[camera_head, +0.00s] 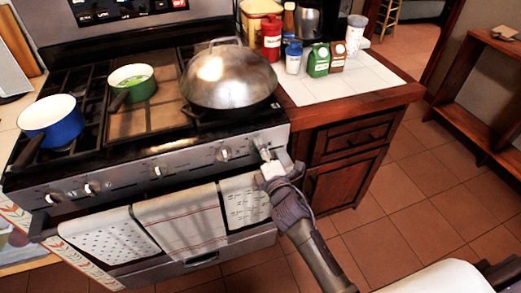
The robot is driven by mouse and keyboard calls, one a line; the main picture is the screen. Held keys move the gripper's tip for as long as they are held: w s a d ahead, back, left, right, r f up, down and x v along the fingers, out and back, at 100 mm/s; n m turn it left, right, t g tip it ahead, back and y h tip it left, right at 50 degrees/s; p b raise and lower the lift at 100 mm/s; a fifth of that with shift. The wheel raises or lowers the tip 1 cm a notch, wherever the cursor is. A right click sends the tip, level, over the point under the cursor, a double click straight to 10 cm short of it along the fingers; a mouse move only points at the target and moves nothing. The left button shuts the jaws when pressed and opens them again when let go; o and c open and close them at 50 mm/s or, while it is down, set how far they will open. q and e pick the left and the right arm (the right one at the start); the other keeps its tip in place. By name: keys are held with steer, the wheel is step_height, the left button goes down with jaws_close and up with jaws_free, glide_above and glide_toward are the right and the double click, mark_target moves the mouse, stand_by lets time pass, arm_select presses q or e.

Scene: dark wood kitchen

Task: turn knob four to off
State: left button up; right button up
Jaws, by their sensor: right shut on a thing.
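The stove front (125,180) carries a row of knobs, among them one knob (223,155) right of the middle and one (92,188) toward the left. My right gripper (265,155) is at the right end of this row, shut on the rightmost knob. The fingers hide most of that knob, so its turn angle cannot be read. I cannot read any number on the knobs. My left gripper is not in view.
A large domed metal lid (228,75), a green pot (133,83) and a blue pot (50,120) stand on the stove top. Towels (180,222) hang below the knobs. Bottles (318,60) stand on the right counter. The tiled floor at right is clear.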

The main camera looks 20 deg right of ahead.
steer(key=shift+m, duration=0.5)
steer(key=o, duration=1.1)
steer(key=shift+o, duration=0.2)
steer(key=s, duration=1.2)
steer(key=shift+d, duration=0.25)
